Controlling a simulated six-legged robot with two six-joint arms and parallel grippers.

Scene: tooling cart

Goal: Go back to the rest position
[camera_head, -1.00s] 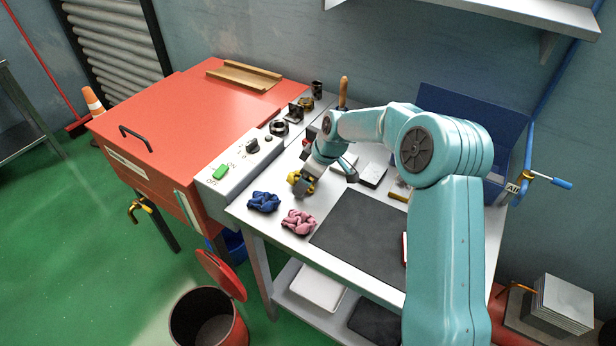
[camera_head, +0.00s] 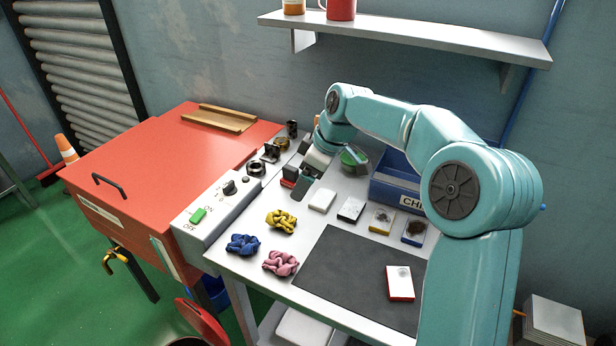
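My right arm comes in from the right and arches over the cart top. Its gripper (camera_head: 297,184) points down above the back left of the cart top, behind the yellow knotted cloth (camera_head: 281,221). The yellow cloth lies on the cart top, apart from the gripper. The blue knotted cloth (camera_head: 242,244) and the pink knotted cloth (camera_head: 280,263) lie in front of it. My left gripper is not in view.
A red cabinet (camera_head: 160,160) with a switch panel (camera_head: 215,205) adjoins the cart's left side. A dark mat (camera_head: 345,275) bears a red-edged box (camera_head: 400,283). Small boxes and a blue bin (camera_head: 395,190) stand behind it. A wall shelf (camera_head: 400,40) hangs above.

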